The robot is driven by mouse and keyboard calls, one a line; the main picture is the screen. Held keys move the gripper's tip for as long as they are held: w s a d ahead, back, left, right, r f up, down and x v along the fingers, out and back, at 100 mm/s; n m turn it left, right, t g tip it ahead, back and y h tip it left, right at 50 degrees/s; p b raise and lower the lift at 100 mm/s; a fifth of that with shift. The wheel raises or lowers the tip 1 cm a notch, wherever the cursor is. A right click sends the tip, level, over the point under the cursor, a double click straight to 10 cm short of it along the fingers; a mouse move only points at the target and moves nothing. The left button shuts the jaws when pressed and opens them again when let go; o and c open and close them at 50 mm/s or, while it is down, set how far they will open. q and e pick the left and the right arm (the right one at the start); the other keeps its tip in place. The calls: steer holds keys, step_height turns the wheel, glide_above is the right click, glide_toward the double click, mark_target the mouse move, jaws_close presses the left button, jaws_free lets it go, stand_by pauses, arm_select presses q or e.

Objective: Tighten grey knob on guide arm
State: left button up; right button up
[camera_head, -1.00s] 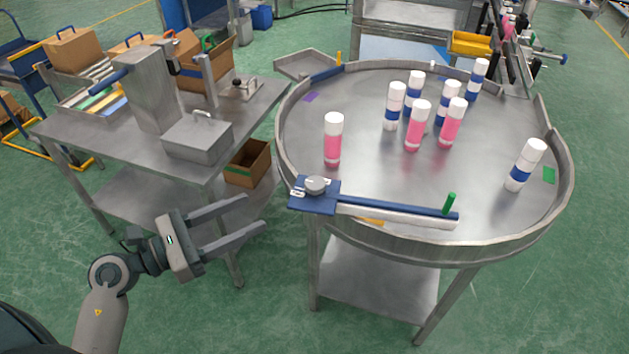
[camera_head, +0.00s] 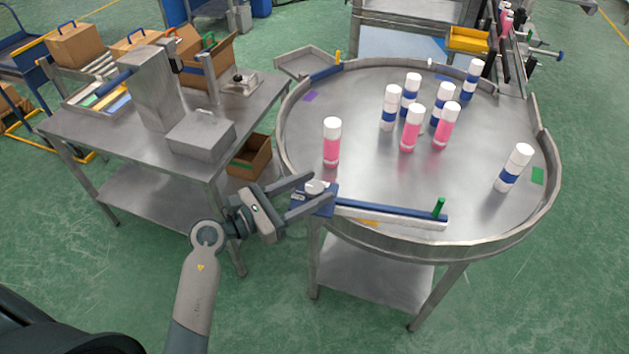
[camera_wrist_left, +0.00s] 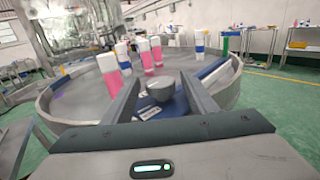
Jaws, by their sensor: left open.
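The grey knob (camera_head: 315,187) sits on the blue plate (camera_head: 325,206) at the left front rim of the round table. The guide arm (camera_head: 390,214), a blue and silver bar with a green post, runs right from that plate. My left gripper (camera_head: 321,190) is open, its fingers reaching over the blue plate with the knob between or near their tips. In the left wrist view the knob (camera_wrist_left: 161,88) shows between the two open fingers; I cannot tell whether they touch it. My right gripper is not in view.
Pink and blue-banded white-capped cans stand on the round table (camera_head: 450,185); the closest is a pink can (camera_head: 331,142) behind the knob. A steel bench (camera_head: 105,140) with a press stands left. The floor in front is free.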

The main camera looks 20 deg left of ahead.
arm_select(q)
steer(key=shift+w+d, duration=0.4)
steer(key=shift+w, duration=0.05)
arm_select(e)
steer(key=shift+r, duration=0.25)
arm_select(q)
steer(key=shift+c, duration=0.6)
steer(key=c, duration=0.9)
steer(key=shift+c, duration=0.2)
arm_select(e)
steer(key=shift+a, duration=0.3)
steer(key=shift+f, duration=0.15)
